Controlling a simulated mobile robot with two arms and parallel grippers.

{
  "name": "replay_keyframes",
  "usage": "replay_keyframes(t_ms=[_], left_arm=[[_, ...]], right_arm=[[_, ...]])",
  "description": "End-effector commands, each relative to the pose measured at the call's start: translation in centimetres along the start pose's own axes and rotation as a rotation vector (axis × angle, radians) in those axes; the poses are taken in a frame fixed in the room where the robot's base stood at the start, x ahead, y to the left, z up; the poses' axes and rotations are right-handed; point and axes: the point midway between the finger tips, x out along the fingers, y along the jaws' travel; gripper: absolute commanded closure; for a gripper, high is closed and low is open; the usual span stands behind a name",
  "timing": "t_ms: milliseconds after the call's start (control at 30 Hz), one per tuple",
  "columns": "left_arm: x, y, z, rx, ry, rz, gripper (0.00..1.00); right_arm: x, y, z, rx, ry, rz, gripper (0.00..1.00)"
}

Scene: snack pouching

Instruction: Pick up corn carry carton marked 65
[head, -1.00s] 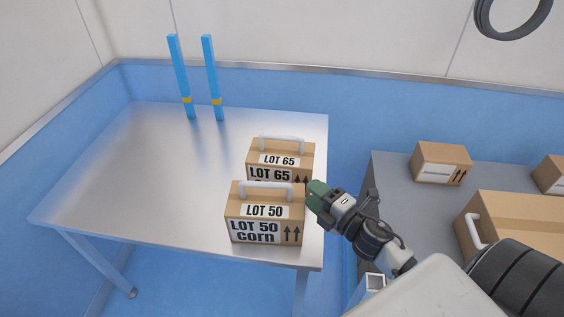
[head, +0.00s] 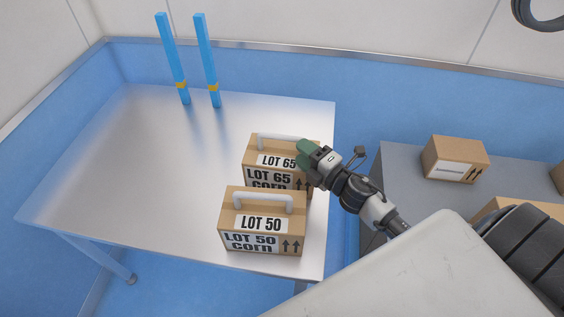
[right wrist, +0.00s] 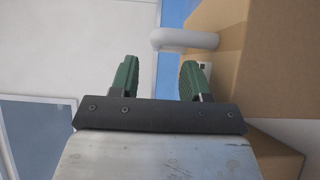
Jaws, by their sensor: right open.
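The corn carton marked LOT 65 (head: 256,174) is a brown box with a white top handle (head: 277,137). It stands upright on the metal table, behind the LOT 50 carton, which hides its lower front. My right gripper (head: 304,152) has green fingers and overlaps the right end of that handle. In the right wrist view, the fingers (right wrist: 160,68) are apart with nothing between them. A white handle (right wrist: 187,39) on a brown carton (right wrist: 275,55) lies just beyond the fingertips. My left gripper is not in view.
The LOT 50 corn carton (head: 233,208) stands in front, near the table's front right corner. Two blue posts (head: 207,60) rise at the back of the metal table (head: 120,170). The table's left side is clear. A grey surface (head: 405,200) at right holds a small box (head: 455,158).

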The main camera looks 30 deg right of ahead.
Motion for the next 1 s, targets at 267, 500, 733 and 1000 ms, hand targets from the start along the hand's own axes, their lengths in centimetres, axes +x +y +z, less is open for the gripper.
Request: replay_keyframes(t_ms=[267,500,733,1000], left_arm=[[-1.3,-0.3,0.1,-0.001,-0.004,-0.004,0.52],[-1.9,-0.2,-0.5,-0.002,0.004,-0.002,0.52],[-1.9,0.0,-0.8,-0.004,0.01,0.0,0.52],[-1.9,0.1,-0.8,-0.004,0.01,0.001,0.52]], right_arm=[[2.8,0.8,-0.3,0.0,-0.001,0.002,0.53],[5.7,0.6,-0.5,0.001,-0.001,0.0,0.53],[6.0,0.5,-0.5,0.0,0.0,-0.001,0.53],[5.9,0.5,-0.5,0.0,0.0,-0.001,0.89]])
